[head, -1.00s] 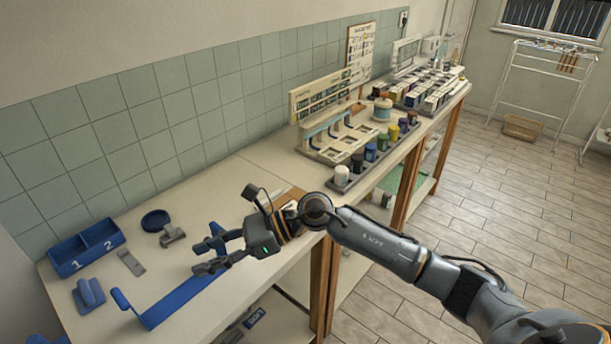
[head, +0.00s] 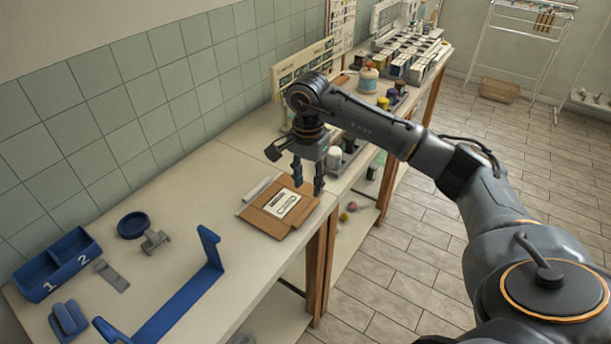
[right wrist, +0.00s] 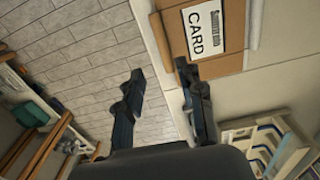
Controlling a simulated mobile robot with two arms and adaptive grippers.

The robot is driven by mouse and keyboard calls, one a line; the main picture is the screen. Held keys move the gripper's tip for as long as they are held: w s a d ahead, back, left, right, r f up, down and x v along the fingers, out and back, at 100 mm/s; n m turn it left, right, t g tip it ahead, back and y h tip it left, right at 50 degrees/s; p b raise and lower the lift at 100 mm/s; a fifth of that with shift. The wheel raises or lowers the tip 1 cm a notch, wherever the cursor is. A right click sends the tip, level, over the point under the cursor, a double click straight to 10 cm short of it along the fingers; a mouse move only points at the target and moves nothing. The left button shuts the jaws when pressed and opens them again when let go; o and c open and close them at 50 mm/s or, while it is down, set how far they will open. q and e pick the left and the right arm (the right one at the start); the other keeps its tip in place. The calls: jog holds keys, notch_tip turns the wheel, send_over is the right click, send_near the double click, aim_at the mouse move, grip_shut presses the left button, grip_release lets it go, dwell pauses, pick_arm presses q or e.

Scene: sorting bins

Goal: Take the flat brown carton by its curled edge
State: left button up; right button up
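The flat brown carton (head: 257,219) lies on the worktop near its front edge, with a white card on top. It also shows in the right wrist view (right wrist: 177,38), where the card reads "CARD". I cannot tell clearly which edge is curled. My right gripper (head: 308,186) points down over the carton's far right side in the head view. Its fingers are apart with nothing between them. In the right wrist view the right gripper (right wrist: 160,73) has one fingertip over the carton's edge and the other over the floor beyond the worktop. My left gripper is out of view.
A pale strip (head: 256,190) lies along the carton's left side. A blue bracket (head: 185,303) with upright ends stands left of it. A numbered blue bin (head: 40,281) and a round blue dish (head: 133,225) are farther left. Racks and jars stand behind my right arm.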

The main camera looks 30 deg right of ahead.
aim_at(307, 212)
jog(key=f, duration=0.1)
jog(key=f+b, duration=0.1)
jog(key=f, duration=0.1)
jog(key=shift+w+f, duration=0.2)
jog(key=shift+w, duration=0.1)
notch_tip(307, 212, down, 6)
jog(key=b, duration=0.4)
jog(key=shift+r, duration=0.2)
jog(key=shift+f+b, duration=0.35)
jog(key=shift+b, duration=0.1)
jog(key=shift+f, duration=0.15)
jog(key=shift+s+a, duration=0.1)
grip_shut()
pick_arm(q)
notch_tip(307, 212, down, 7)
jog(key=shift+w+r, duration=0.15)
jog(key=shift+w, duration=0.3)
pick_arm(e)
jog(key=shift+s, duration=0.2)
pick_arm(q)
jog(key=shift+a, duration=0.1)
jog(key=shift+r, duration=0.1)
